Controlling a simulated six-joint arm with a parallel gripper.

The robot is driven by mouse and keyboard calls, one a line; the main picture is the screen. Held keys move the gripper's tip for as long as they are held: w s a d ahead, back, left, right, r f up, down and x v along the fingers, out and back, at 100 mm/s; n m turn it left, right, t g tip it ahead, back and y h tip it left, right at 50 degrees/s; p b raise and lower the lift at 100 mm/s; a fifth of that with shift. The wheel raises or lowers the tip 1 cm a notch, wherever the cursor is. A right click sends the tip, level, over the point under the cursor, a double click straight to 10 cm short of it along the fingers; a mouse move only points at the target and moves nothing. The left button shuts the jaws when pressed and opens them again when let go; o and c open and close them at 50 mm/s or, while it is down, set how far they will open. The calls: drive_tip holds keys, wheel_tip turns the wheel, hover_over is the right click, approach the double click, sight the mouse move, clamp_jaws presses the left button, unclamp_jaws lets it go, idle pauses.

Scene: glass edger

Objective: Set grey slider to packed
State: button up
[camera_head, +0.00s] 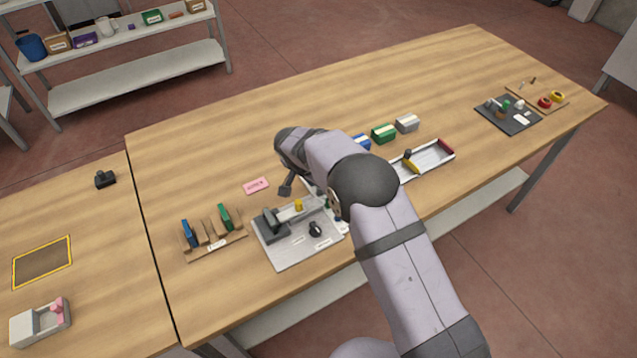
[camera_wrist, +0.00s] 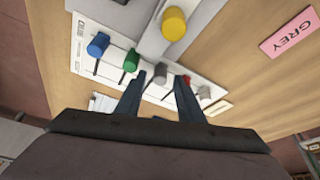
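In the wrist view, a white slider panel (camera_wrist: 112,68) carries a row of coloured knobs on slots. The grey slider knob (camera_wrist: 160,71) sits between the green knob (camera_wrist: 131,60) and the red knob (camera_wrist: 185,80). Its slot shows on the near side of the knob. My gripper (camera_wrist: 160,78) is open, with one finger on each side of the grey knob in the picture. I cannot tell whether they touch it. The printing on the panel is too small to read. In the head view my arm hides part of the panel and most of the gripper.
Also on the panel are a blue knob (camera_wrist: 98,44) and a whitish knob (camera_wrist: 204,92). A yellow knob (camera_wrist: 174,25) stands on the machine beside it. A rack (camera_head: 215,245) stands left of the machine plate (camera_head: 290,255).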

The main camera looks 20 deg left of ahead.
clamp_jaws()
drive_tip(key=shift+w+d+f+b, duration=0.15)
drive_tip(key=shift+w+d+b, duration=0.75)
drive_tip(key=shift+w+d, duration=0.55)
drive_tip(key=shift+d, duration=0.05)
drive_tip(key=shift+a, duration=0.1)
unclamp_jaws()
drive_tip(key=shift+r, duration=0.3)
drive_tip(key=b+v, duration=0.2)
drive_tip(key=v, duration=0.5)
drive_tip(key=shift+b, duration=0.35)
